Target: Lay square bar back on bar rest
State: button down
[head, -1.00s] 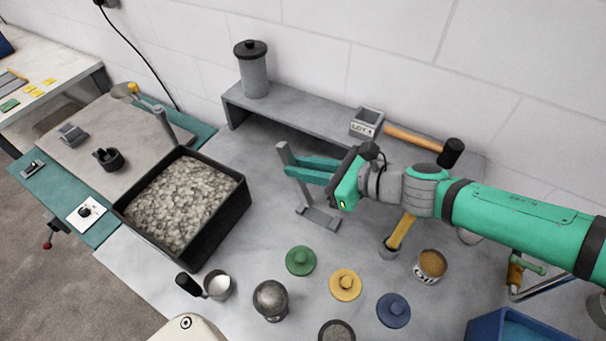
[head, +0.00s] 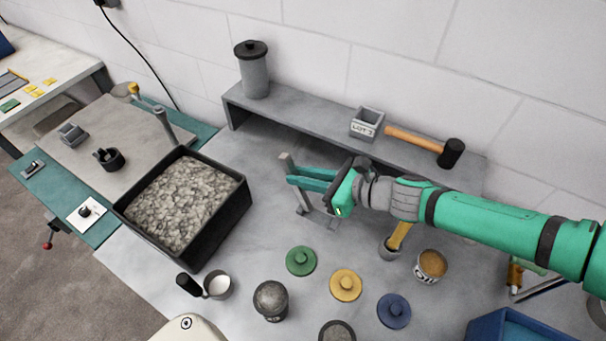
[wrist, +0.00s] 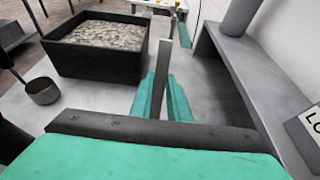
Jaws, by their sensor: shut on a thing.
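My gripper (head: 308,180) reaches in from the right, above the grey bench, with its teal fingers shut on a grey square bar (head: 286,163). The bar stands out above the fingers, and part of it shows below them in the head view. In the wrist view the bar (wrist: 166,66) rises between the two fingers (wrist: 164,98). A low grey piece (head: 318,218), which looks like the bar rest, sits on the bench under the gripper, partly hidden by the fingers. I cannot tell whether the bar touches it.
A black bin of grey chips (head: 238,205) stands left of the gripper. Behind is a raised shelf (head: 300,118) with a grey canister (head: 255,75), a lot box (head: 366,124) and a hammer (head: 450,153). Coloured lids (head: 301,261), cups and a can (head: 431,266) stand in front.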

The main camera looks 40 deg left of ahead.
jog(key=c, duration=1.7)
grip_release()
jog(key=shift+d+r, duration=0.1)
jog(key=shift+r, duration=0.1)
jog(key=v, duration=1.2)
jog(key=shift+s+f, duration=0.1)
